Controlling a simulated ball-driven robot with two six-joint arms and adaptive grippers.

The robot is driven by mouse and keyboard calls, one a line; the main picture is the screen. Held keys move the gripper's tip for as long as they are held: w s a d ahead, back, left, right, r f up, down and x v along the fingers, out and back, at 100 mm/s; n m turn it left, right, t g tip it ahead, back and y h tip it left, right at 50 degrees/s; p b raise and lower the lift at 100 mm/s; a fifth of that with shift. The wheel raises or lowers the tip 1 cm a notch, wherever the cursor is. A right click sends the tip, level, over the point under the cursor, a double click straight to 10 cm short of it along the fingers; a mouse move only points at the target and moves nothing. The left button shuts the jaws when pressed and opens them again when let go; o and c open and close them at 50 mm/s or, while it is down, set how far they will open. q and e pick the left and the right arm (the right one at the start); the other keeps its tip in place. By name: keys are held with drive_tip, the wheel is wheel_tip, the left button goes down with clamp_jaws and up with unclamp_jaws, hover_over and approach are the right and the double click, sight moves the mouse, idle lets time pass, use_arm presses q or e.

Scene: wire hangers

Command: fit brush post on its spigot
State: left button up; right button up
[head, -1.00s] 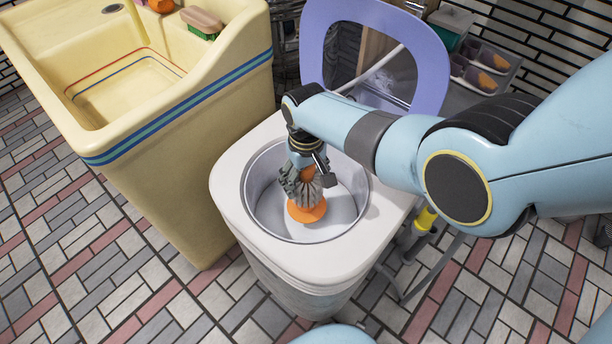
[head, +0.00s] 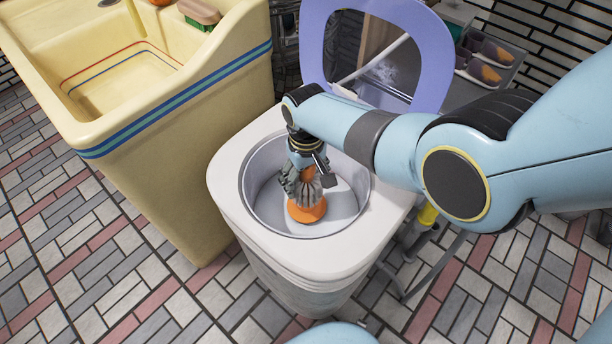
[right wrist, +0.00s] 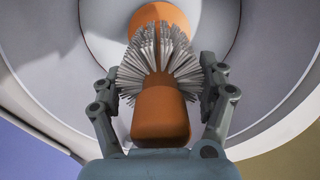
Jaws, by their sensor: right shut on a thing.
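The brush post is orange with a ring of pale grey bristles (right wrist: 160,62). Its orange near end (right wrist: 160,115) faces the right wrist camera. My right gripper (head: 306,182) points down inside the white tub (head: 252,190) and is shut on the brush post, with a finger on either side of the bristles. An orange flared part (head: 307,209) shows below the fingers at the tub floor. In the right wrist view, orange (right wrist: 160,18) also shows beyond the bristles. The spigot cannot be made out, nor whether the post touches it. My left gripper is not in view.
The tub's white rim (head: 232,203) surrounds the gripper closely. A lilac lid (head: 437,60) stands open behind it. A cream sink (head: 160,150) with a striped edge is at the left. A grey tray (head: 500,62) lies at the back right.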

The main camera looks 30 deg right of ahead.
drive_tip(key=shift+f+b, duration=3.2)
drive_tip(key=shift+f, duration=0.6)
drive_tip(key=o, duration=1.2)
drive_tip(key=shift+r, duration=0.1)
wheel_tip(320, 180, up, 12)
drive_tip(key=shift+f, duration=0.1)
